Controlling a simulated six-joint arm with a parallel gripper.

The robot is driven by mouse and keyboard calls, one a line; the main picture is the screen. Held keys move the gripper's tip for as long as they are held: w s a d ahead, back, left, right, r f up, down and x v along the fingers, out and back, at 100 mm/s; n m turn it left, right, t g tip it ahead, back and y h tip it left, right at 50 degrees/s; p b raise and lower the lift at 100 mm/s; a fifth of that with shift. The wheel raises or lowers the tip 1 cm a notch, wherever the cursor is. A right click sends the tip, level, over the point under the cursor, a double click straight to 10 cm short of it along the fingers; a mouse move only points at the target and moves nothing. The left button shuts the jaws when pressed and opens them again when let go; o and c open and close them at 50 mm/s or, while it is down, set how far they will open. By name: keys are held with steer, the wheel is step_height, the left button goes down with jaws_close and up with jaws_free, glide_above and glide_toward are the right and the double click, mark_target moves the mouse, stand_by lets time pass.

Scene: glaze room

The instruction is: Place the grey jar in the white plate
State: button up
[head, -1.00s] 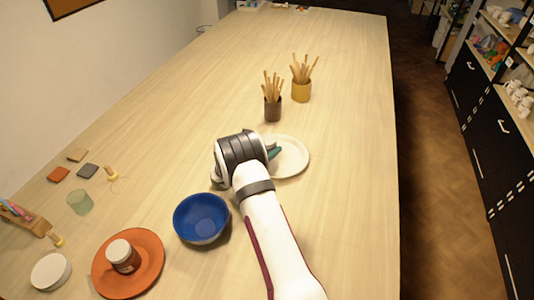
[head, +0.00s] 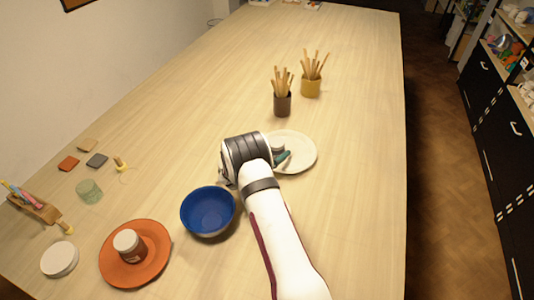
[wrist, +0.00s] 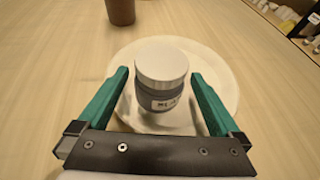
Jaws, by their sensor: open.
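The grey jar (wrist: 162,90) has a white lid and a pale label, and it stands upright on the white plate (wrist: 222,75). My gripper (wrist: 160,76) is open, with one green finger on each side of the jar and visible gaps between fingers and jar. In the head view the jar's lid (head: 278,146) shows over the white plate (head: 306,152), partly hidden by my gripper (head: 281,157). The jar's base is partly hidden by the gripper in the head view.
A blue bowl (head: 209,212) stands left of my arm. An orange plate (head: 153,267) holds a brown jar (head: 129,245) with a white lid.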

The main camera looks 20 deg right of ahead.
steer(key=v, duration=1.1)
steer(key=s+d+r+m+g+y, duration=0.1)
steer(key=s+r+m+g, duration=0.3)
steer(key=s+r+m, duration=0.45)
steer(key=s+r+m+g+y, duration=0.2)
steer(key=s+r+m+g, duration=0.25)
steer(key=s+m, duration=0.75)
steer(key=s+a+r+m+y, duration=0.1)
steer(key=s+a+m+y, duration=0.9)
steer(key=s+a, duration=0.6)
steer(key=shift+s+a+r+t, duration=0.15)
steer(key=shift+s+r+t, duration=0.3)
steer(key=shift+s, duration=0.15)
